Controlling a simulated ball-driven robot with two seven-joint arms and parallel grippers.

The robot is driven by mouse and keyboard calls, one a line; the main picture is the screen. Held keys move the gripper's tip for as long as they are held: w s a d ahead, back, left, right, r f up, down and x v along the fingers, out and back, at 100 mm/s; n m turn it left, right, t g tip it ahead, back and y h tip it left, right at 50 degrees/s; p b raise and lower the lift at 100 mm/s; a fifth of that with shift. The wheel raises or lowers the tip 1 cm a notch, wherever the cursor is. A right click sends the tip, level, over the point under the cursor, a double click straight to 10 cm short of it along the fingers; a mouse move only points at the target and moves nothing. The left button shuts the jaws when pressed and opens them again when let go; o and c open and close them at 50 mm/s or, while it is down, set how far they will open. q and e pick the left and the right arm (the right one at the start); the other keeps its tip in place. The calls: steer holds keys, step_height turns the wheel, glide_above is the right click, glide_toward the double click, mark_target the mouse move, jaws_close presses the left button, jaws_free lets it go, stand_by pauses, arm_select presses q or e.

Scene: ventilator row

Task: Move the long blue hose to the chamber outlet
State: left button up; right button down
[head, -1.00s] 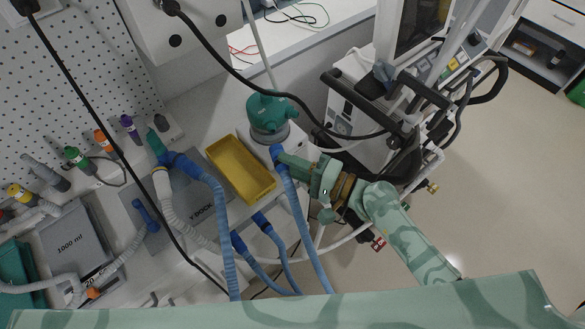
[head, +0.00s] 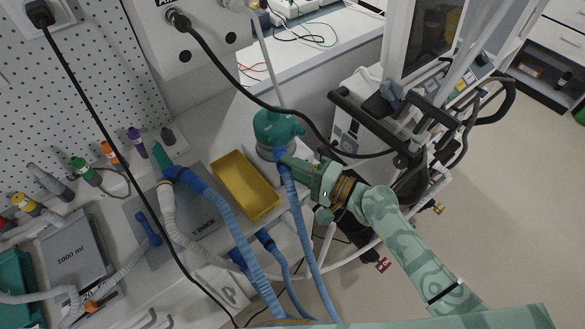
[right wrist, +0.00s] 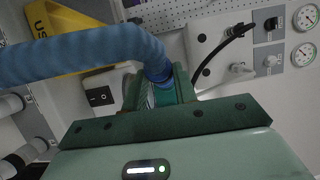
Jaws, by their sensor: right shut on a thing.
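My right gripper (head: 283,158) is shut on the blue end cuff of the long blue hose (head: 304,235), beside the base of the teal chamber (head: 274,128). The hose hangs down from the jaws to the bottom of the head view. In the right wrist view, my right gripper (right wrist: 160,92) holds the dark blue cuff, and the hose (right wrist: 75,52) runs off to the left. In the head view the cuff overlaps the chamber's lower edge. I cannot tell whether they touch, and the chamber outlet cannot be made out. My left gripper is not in view.
A yellow tray (head: 245,186) lies left of the held hose. Another blue hose (head: 225,215) and a white corrugated hose (head: 172,215) cross the worktop. A black cable (head: 262,103) arches above the chamber. The ventilator cart (head: 350,100) stands to the right.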

mark_target(277, 131)
steer(key=shift+w+b, duration=0.1)
steer(key=shift+b, duration=0.2)
stand_by(0.4)
steer(key=shift+w+a+b, duration=0.2)
steer(key=shift+w+b, duration=0.45)
steer(key=shift+w, duration=0.5)
stand_by(0.6)
stand_by(0.7)
steer(key=c, duration=1)
jaws_free()
steer(key=shift+c, duration=0.2)
